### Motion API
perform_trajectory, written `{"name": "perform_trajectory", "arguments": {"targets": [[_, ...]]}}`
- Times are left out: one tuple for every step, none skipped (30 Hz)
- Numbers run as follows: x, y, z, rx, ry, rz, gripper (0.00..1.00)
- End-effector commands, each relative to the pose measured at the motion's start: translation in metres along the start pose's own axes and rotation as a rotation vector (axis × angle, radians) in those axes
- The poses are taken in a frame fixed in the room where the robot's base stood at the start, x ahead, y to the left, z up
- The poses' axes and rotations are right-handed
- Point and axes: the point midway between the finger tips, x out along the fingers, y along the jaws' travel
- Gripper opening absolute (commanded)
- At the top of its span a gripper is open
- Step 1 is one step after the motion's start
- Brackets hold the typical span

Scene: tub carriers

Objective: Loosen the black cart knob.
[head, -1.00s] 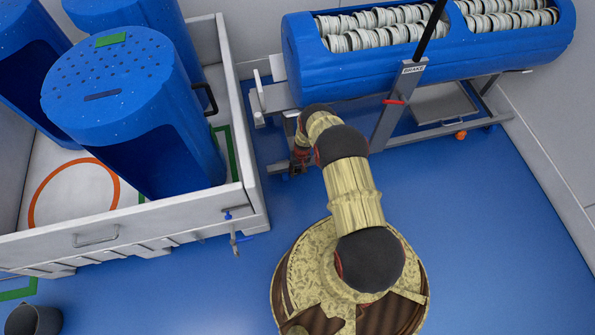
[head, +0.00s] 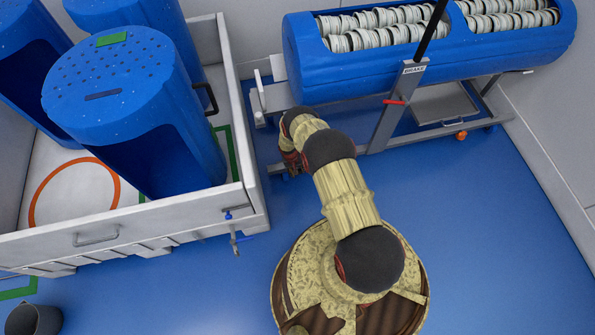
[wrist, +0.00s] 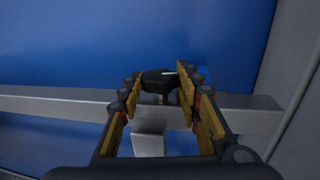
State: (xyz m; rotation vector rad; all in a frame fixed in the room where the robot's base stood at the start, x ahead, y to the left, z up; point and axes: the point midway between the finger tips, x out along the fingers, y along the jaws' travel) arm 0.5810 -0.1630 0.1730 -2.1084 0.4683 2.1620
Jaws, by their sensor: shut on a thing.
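The black cart knob (wrist: 158,82) shows in the wrist view, at the grey rail of the cart, with a small white mark on its top. My gripper (wrist: 160,85) has its two yellow-padded fingers on either side of the knob and is shut on it. In the head view the knob is hidden behind my arm, and my gripper (head: 292,162) is at the cart's left end, low down. The cart (head: 392,112) carries a blue tub (head: 400,75) lying on its side, filled with rows of white ring-shaped pieces.
A grey-white walled bin (head: 130,228) on the left holds several upright blue tubs (head: 125,85). A dark bucket (head: 34,318) is at lower left. Blue floor (head: 480,230) is clear to the right.

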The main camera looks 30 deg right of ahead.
Motion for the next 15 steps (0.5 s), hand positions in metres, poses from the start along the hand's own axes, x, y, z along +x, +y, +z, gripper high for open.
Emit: {"name": "perform_trajectory", "arguments": {"targets": [[0.0021, -0.0005, 0.0044, -0.002, -0.005, 0.009, 0.09], [0.002, -0.0003, 0.0043, -0.002, -0.005, 0.013, 0.09], [0.002, -0.0002, 0.0041, -0.001, -0.004, 0.016, 0.09], [0.002, -0.0001, 0.004, 0.0, -0.004, 0.017, 0.09], [0.002, 0.0, 0.004, 0.001, -0.004, 0.018, 0.09], [0.002, 0.0001, 0.0039, 0.001, -0.003, 0.019, 0.09], [0.002, 0.0002, 0.0039, 0.001, -0.004, 0.019, 0.09], [0.0019, 0.0002, 0.0039, 0.001, -0.003, 0.019, 0.09], [0.002, 0.0002, 0.0039, 0.001, -0.004, 0.018, 0.09], [0.002, 0.0002, 0.0039, 0.001, -0.004, 0.018, 0.09], [0.0019, 0.0002, 0.0038, 0.001, -0.003, 0.018, 0.09], [0.0019, 0.0002, 0.0038, 0.001, -0.003, 0.018, 0.09], [0.002, 0.0002, 0.0038, 0.001, -0.004, 0.018, 0.35], [0.0019, 0.0002, 0.0038, 0.001, -0.004, 0.018, 0.37], [0.0019, 0.0002, 0.0036, 0.001, -0.003, 0.018, 0.39]]}}
